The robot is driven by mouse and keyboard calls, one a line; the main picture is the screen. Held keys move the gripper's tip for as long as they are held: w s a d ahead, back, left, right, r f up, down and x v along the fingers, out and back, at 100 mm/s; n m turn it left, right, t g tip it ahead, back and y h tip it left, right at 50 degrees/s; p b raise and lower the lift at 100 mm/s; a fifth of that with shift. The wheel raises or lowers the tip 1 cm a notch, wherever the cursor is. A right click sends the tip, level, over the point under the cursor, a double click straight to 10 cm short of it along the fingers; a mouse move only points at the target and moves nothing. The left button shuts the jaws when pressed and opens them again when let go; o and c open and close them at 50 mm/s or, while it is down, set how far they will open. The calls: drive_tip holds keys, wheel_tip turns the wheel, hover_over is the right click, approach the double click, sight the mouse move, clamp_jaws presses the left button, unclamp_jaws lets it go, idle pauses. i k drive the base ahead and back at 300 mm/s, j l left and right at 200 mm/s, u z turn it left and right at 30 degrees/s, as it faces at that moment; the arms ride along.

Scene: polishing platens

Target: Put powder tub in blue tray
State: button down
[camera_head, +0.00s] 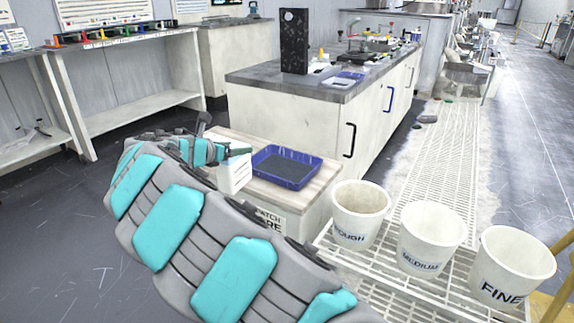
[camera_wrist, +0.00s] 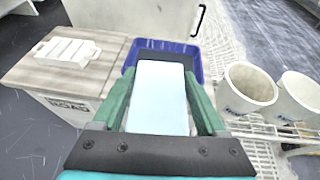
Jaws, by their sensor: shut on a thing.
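The powder tub (camera_head: 235,175) is a white block-shaped container held at my gripper (camera_head: 232,151). In the wrist view the tub (camera_wrist: 158,98) shows a pale, smooth face between the two green fingers of my gripper (camera_wrist: 160,82), which is shut on it. The blue tray (camera_head: 286,167) is a shallow rectangular tray with a dark floor, on a pale wood-topped stand. In the head view the tub appears just left of the tray. In the wrist view it covers much of the tray (camera_wrist: 197,62); the gap between them cannot be told.
A white slotted item (camera_wrist: 68,52) lies on the wooden top (camera_wrist: 27,70). White buckets marked ROUGH (camera_head: 358,214), MEDIUM (camera_head: 430,240) and FINE (camera_head: 511,267) stand right of the stand on a grated platform. A grey-topped cabinet (camera_head: 300,115) stands behind the tray.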

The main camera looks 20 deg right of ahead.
sight(283, 170)
drive_tip(key=i+l, duration=0.15)
drive_tip(key=l, duration=0.2)
drive_tip(key=i+l, duration=0.2)
drive_tip(key=l, duration=0.15)
drive_tip(key=i+l, duration=0.15)
drive_tip(key=l, duration=0.2)
